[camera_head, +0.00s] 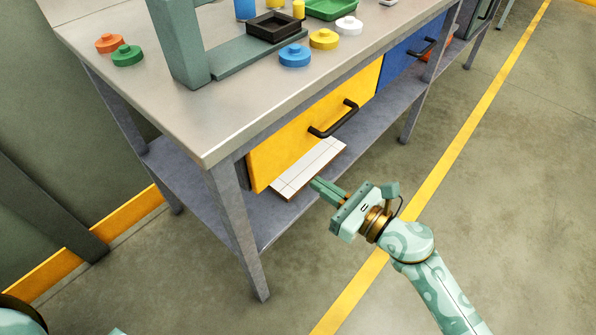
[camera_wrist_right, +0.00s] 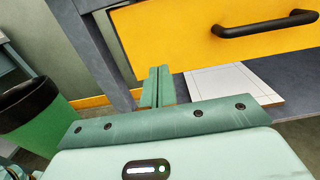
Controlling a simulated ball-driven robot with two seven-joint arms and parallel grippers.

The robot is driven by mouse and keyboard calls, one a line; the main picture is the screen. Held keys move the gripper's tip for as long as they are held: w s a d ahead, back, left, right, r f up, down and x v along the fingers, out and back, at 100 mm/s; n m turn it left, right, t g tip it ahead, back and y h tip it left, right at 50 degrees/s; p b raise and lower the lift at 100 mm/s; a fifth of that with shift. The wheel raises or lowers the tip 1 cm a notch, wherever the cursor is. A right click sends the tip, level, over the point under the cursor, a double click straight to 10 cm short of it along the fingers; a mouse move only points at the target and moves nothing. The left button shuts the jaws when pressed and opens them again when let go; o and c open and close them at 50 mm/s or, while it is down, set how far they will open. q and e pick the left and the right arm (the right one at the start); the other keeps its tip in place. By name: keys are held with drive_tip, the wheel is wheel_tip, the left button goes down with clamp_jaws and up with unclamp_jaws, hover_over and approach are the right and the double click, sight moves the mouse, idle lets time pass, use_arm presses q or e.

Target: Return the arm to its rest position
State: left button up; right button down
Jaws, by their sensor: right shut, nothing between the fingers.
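My right gripper (camera_head: 317,185) is shut and empty. Its arm comes in from the lower right in the head view. Its fingers point toward the workbench, in front of the yellow drawer (camera_head: 290,145) and near a white tiled board (camera_head: 310,167) on the lower shelf. In the right wrist view the two fingers (camera_wrist_right: 157,87) lie together, with the board (camera_wrist_right: 225,85) to their right and the yellow drawer (camera_wrist_right: 210,40) above. My left gripper cannot be made out; only a small part of my body shows at the lower left of the head view.
The workbench top (camera_head: 200,130) carries several coloured round pieces, a black tray (camera_head: 273,26) and a green tray (camera_head: 330,8). A blue drawer (camera_head: 410,50) sits beside the yellow one. Floor at right is clear.

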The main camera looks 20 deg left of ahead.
use_arm(q)
drive_tip(key=shift+s+d+r, duration=0.15)
drive_tip(key=shift+d+r, duration=0.05)
drive_tip(key=shift+d, duration=0.2)
use_arm(e)
drive_tip(key=v, duration=0.4)
drive_tip(key=shift+s+d, duration=0.15)
drive_tip(key=shift+d, duration=0.1)
